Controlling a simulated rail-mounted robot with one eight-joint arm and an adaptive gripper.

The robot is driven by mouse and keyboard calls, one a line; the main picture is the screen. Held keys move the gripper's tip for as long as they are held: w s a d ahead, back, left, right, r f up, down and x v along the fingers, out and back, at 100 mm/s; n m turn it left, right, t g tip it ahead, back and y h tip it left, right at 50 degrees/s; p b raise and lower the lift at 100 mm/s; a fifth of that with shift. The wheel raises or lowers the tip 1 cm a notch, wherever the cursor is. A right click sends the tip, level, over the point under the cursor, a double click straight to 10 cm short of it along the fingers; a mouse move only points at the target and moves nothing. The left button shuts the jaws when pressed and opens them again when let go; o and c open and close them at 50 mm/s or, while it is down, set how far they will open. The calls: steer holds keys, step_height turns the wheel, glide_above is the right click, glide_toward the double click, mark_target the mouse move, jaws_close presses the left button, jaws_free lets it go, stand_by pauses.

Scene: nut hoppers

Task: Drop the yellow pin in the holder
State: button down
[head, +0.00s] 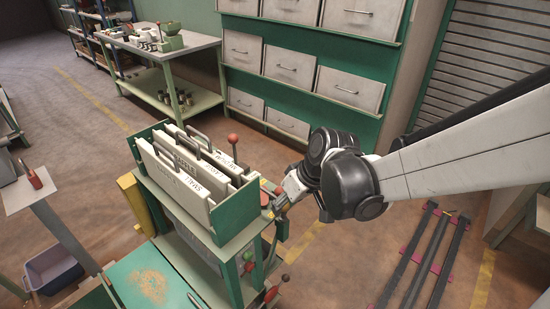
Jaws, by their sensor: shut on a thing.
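My gripper (276,203) is beside the right end of the green hopper stand (238,213), at the height of its upper shelf. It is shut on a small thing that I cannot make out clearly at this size. I cannot pick out the yellow pin for certain. The holder is not clear either; several small dark and red fittings crowd the stand's right side around the fingertips.
White lettered panels (175,182) stand in the green hopper. A red-knobbed lever (233,139) rises behind it, and more knobs (286,278) sit lower right. A yellow box (131,200) is at left. Drawers (290,65) line the back. Dark rails (410,258) lie on the floor at right.

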steer(key=c, duration=1.5)
jaws_free()
steer(key=shift+c, duration=0.2)
steer(key=shift+r, duration=0.15)
steer(key=v, duration=1.1)
steer(key=shift+d+r, duration=0.2)
steer(key=shift+r, duration=0.15)
steer(key=shift+s+r, duration=0.1)
steer(key=p+v, duration=0.7)
steer(key=v, duration=0.1)
steer(key=shift+d+r, duration=0.15)
steer(key=shift+r, duration=0.15)
steer(key=shift+s, duration=0.15)
